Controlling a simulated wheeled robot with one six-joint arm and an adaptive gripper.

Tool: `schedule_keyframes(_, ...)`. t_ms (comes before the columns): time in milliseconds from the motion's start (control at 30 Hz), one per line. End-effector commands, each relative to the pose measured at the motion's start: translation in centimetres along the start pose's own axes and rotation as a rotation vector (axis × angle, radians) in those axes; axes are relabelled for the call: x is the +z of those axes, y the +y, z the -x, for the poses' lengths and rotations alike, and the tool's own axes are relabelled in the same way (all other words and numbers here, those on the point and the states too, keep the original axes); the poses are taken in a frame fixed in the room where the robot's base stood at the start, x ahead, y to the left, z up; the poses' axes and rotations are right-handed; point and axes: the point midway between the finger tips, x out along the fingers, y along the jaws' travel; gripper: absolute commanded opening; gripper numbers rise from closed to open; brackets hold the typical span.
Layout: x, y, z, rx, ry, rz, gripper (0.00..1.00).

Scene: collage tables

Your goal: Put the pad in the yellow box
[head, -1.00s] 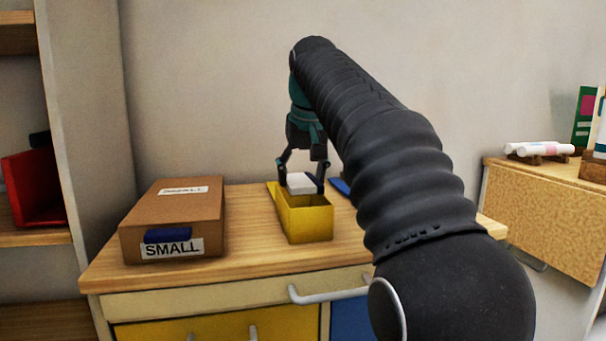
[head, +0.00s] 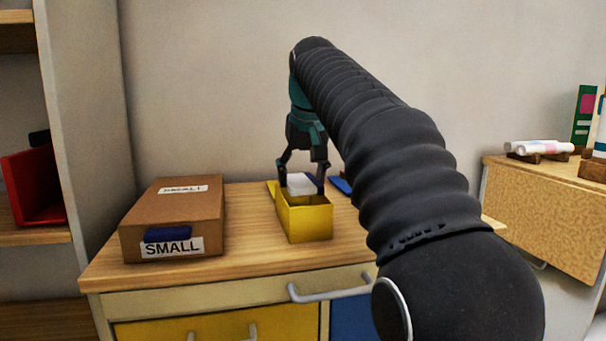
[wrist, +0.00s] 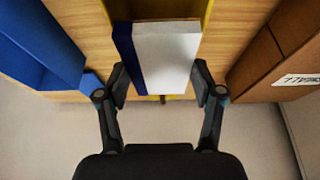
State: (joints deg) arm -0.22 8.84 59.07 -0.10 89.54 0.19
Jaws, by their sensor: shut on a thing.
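The pad (head: 301,184) is a white block with a dark blue side. My gripper (head: 301,179) is shut on it, one finger at each side, over the back part of the yellow box (head: 308,222). The pad's lower part is hidden behind the box's front wall. In the wrist view the pad (wrist: 165,58) lies between the fingers of my gripper (wrist: 160,88) and covers most of the yellow box (wrist: 207,12). The box is open at the top and stands on the wooden cabinet top (head: 250,255).
A brown box labelled SMALL (head: 172,222) stands left of the yellow box. A blue thing (head: 341,186) lies just right of it, partly hidden by my arm; it looks like a blue box (wrist: 38,45) in the wrist view. A shelf with a red bin (head: 35,188) is far left.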

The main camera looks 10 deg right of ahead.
Motion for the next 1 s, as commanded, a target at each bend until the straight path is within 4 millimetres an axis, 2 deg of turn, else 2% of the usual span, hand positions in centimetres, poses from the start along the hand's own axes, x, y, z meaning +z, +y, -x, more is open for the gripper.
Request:
schedule_keyframes(367, 0.12, -0.02, -0.2, 0.0, 0.0, 0.0, 0.31)
schedule_keyframes(400, 0.12, -0.02, -0.2, 0.0, 0.0, 0.0, 0.69)
schedule_keyframes(500, 0.12, -0.02, -0.2, 0.0, 0.0, 0.0, 0.94)
schedule_keyframes(767, 0.12, -0.02, -0.22, 0.0, 0.0, 0.0, 0.96)
schedule_keyframes(800, 0.12, -0.02, -0.24, 0.0, 0.0, 0.0, 1.0)
schedule_keyframes(1000, 0.12, -0.02, -0.24, 0.0, 0.0, 0.0, 1.0)
